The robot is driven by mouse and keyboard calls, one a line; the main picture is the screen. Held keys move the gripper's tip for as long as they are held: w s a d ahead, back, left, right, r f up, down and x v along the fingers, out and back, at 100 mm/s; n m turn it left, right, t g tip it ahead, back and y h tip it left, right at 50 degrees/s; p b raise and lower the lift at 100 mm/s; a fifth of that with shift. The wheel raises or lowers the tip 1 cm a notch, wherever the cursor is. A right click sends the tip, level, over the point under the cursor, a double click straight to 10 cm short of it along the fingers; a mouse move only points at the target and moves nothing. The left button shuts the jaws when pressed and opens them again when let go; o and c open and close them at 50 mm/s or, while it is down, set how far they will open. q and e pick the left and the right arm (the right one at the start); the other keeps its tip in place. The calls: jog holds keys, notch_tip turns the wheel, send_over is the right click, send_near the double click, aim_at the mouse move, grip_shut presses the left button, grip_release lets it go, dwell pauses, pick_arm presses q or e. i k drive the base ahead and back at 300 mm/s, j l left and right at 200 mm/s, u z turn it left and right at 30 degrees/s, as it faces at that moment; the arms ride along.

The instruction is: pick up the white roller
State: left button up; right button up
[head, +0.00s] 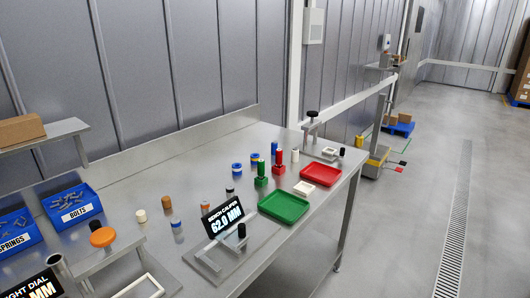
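A small white or cream cylinder (141,216) stands upright on the steel table in the head view, between the blue bins and the bench caliper. A second pale cylinder (295,156) stands farther back, beside a red post. I cannot tell which of the two is the white roller. Neither gripper is in view.
An orange-brown cylinder (166,202) and a blue-and-white one (177,227) stand near the cream cylinder. A caliper display (222,216), a green tray (283,207) and a red tray (320,174) are to the right. Blue bins (72,207) are at left. Bare table lies behind the cylinders.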

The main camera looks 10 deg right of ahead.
aim_at(295, 155)
jog(key=i+l+u, duration=0.2)
jog(key=l, duration=0.55)
jog(key=i+l+u, duration=0.25)
jog(key=l, duration=0.55)
jog(key=l+u, duration=0.2)
jog(key=l, duration=0.6)
